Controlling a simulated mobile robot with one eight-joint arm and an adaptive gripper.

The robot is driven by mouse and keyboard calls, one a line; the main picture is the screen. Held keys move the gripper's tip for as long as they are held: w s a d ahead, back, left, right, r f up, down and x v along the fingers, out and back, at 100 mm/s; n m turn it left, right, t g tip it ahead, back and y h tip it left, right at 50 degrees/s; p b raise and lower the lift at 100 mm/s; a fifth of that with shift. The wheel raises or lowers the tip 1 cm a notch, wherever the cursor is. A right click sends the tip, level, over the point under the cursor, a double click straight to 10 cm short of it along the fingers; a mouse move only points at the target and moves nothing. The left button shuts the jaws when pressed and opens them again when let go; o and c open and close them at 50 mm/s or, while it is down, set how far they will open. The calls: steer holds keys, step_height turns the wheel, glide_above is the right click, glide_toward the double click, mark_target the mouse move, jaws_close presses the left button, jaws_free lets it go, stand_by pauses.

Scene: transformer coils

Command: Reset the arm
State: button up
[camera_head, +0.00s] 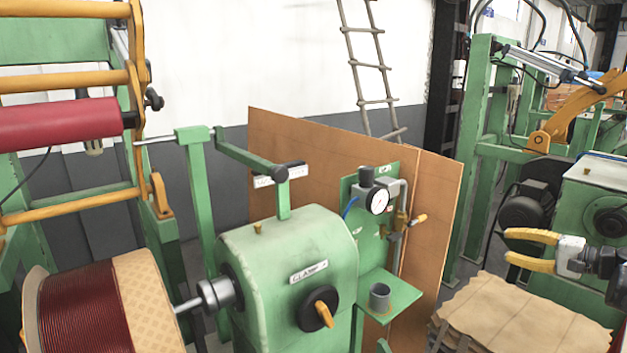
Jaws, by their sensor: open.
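My gripper (508,248) comes in from the right edge of the head camera view. Its two yellow fingers point left and stand apart, with nothing between them. Behind the fingers are a pale grey body and black joints that run out of the frame at the right. The gripper appears in front of the green machine at the right and above a stack of brown sheets (520,318). It is to the right of the green clamp machine (285,262) and touches nothing that I can make out. The rest of my arm is cut off by the frame edge.
The clamp machine has a black and orange knob (317,309), a pressure gauge (377,202) and a small shelf with a grey cup (380,297). A wound red coil (80,310) is at lower left. A brown board (330,160) and a ladder (368,66) stand behind.

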steer(key=s+a+r+n+g+h, duration=0.2)
steer(key=a+r+g, duration=0.1)
steer(key=a, duration=1.3)
steer(key=s+a+n+g+h, duration=0.2)
steer(key=s+a, duration=0.7)
steer(key=a, duration=0.2)
steer(key=s+a+f+n+h, duration=0.2)
steer(key=s+a+f+n, duration=0.1)
steer(key=s, duration=0.8)
steer(key=s+a+f+n+h, duration=0.3)
steer(key=s+a+f, duration=0.1)
steer(key=s, duration=0.7)
steer(key=shift+a, duration=0.15)
